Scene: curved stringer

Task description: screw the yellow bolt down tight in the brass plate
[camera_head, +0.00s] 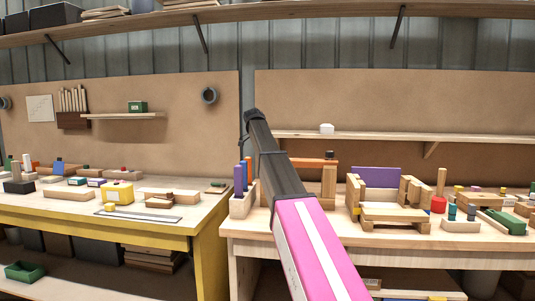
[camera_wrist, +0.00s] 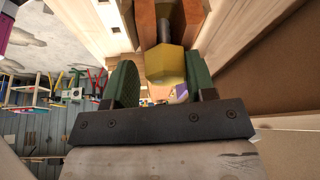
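In the wrist view, the yellow bolt head (camera_wrist: 166,64) is at the tips of my gripper (camera_wrist: 163,78), between its two green finger pads. The pads stand apart, with a narrow gap showing at the left of the head; contact on the right is unclear. The bolt's dark shank (camera_wrist: 178,22) runs away from the head between orange-brown pieces (camera_wrist: 146,20). I cannot make out the brass plate for certain. In the head view, an orange-brown piece (camera_head: 314,162) tops a wooden stand partly behind my arm. My gripper and the bolt are hidden there.
A wooden holder (camera_head: 243,205) with purple and blue pegs stands left of my arm. A wooden frame with a purple panel (camera_head: 376,177) and several blocks are on the right bench. A shelf (camera_head: 470,138) runs behind. A yellow-fronted bench (camera_head: 100,227) is at left.

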